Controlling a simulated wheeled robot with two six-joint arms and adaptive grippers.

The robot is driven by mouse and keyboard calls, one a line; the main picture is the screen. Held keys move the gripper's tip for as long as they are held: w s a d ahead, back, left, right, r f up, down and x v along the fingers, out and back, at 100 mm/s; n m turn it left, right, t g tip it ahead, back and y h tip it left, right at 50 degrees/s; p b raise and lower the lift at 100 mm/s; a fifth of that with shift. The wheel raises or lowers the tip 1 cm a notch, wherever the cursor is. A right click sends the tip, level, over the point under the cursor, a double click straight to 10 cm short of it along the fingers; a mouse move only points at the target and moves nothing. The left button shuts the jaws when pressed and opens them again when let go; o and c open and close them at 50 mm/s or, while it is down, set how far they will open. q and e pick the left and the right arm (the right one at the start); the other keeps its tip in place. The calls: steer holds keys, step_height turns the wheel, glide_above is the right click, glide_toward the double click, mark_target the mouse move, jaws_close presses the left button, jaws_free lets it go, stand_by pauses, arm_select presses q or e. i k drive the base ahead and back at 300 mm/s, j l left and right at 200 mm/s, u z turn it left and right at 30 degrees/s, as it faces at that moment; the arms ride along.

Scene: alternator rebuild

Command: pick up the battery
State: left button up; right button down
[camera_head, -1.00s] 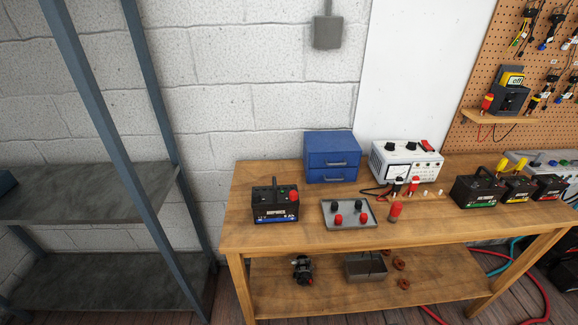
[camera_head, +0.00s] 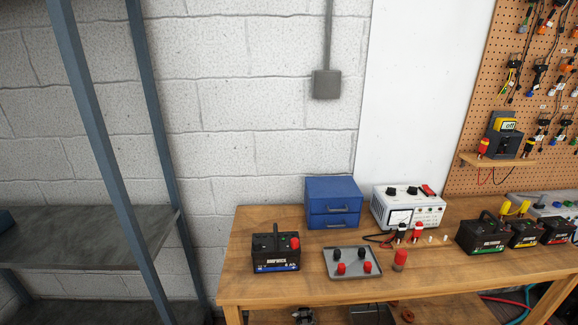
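A black battery with a blue label strip, a top handle and a red terminal cap (camera_head: 276,251) stands upright at the left end of the wooden workbench (camera_head: 245,290). Three more black batteries stand in a row at the right of the bench: one with a green strip (camera_head: 482,236), one with a yellow strip (camera_head: 524,234) and one with a red strip (camera_head: 557,231). Neither of my grippers shows in the head view.
A grey tray (camera_head: 338,272) with red and black caps lies right of the blue-strip battery. A red cylinder (camera_head: 400,260) stands beside it. A blue drawer box (camera_head: 333,203) and a white meter unit (camera_head: 408,208) stand behind. Grey shelving (camera_head: 90,240) is at left.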

mark_target(276, 255)
steer(key=i+j, duration=0.1)
steer(key=j, duration=0.5)
steer(key=i+j+z, duration=0.1)
steer(key=j, duration=0.5)
steer(key=i+j, duration=0.1)
steer(key=j, duration=0.5)
steer(key=z, duration=0.05)
